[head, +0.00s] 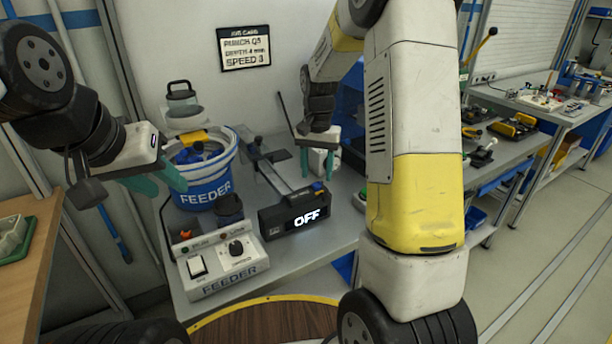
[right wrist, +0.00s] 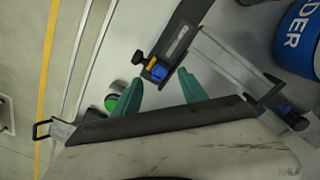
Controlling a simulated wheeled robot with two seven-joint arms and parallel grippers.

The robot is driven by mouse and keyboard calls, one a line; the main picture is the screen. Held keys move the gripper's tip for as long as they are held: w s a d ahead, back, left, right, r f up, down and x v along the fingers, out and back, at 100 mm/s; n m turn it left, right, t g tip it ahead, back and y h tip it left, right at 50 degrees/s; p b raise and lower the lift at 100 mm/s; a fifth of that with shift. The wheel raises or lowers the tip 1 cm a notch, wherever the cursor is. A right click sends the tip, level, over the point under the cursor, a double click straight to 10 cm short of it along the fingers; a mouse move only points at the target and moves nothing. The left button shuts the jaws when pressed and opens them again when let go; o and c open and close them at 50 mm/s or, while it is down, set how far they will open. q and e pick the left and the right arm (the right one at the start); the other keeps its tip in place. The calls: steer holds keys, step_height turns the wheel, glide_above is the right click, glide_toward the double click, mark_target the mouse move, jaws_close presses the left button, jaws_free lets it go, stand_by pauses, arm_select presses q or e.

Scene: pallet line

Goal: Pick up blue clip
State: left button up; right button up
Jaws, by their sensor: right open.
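A small blue piece (right wrist: 160,72) sits beside a yellow part on the end of a dark bar-shaped device in the right wrist view; it may be the blue clip. A blue piece (head: 318,187) also shows on top of the black display box in the head view. Several blue parts (head: 196,154) lie in the feeder bucket. My right gripper (right wrist: 160,93) is open and empty, its teal fingers on either side just short of the blue piece. My left gripper (head: 168,184) is at the bucket's left side, its teal fingers apart and nothing seen between them.
The white and blue feeder bucket (head: 208,192) stands on the grey bench. In front are a feeder control box (head: 225,264) and the display box reading OFF (head: 289,220). A green button (right wrist: 112,103) is near my right gripper. My right arm hides part of the bench.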

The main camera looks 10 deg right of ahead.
mark_target(317, 187)
steer(key=shift+f, duration=1.45)
jaws_close()
steer(key=shift+r, duration=0.15)
